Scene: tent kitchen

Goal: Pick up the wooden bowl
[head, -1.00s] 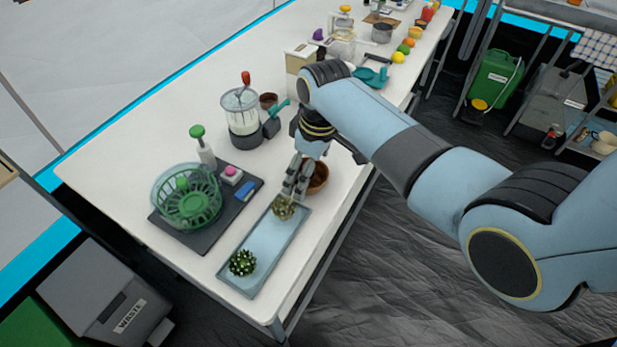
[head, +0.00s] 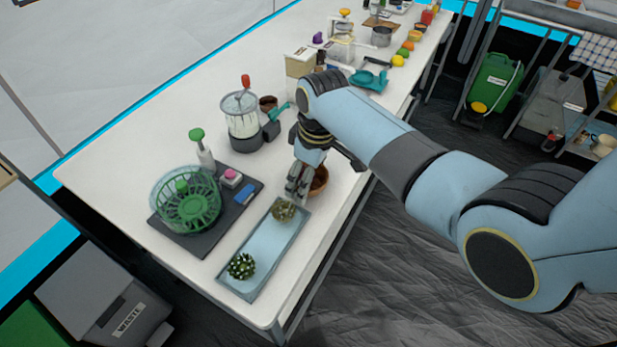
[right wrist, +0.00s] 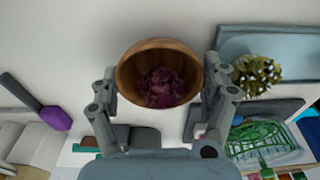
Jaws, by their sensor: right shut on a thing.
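The wooden bowl (head: 319,181) is at the front edge of the white table, partly hidden by my right gripper (head: 304,186) in the head view. In the right wrist view the bowl (right wrist: 158,53) is round and brown, with dark purple-red leafy contents (right wrist: 162,87). The fingers of my right gripper (right wrist: 160,85) are on opposite sides of the bowl and shut on it. I cannot tell whether the bowl touches the table. My left gripper is not in view.
A blue-grey tray (head: 263,251) with two spiky plants lies close beside the bowl. A green spinner (head: 187,207) stands on a dark mat, and a blender (head: 242,115) stands farther back. The left part of the table is clear.

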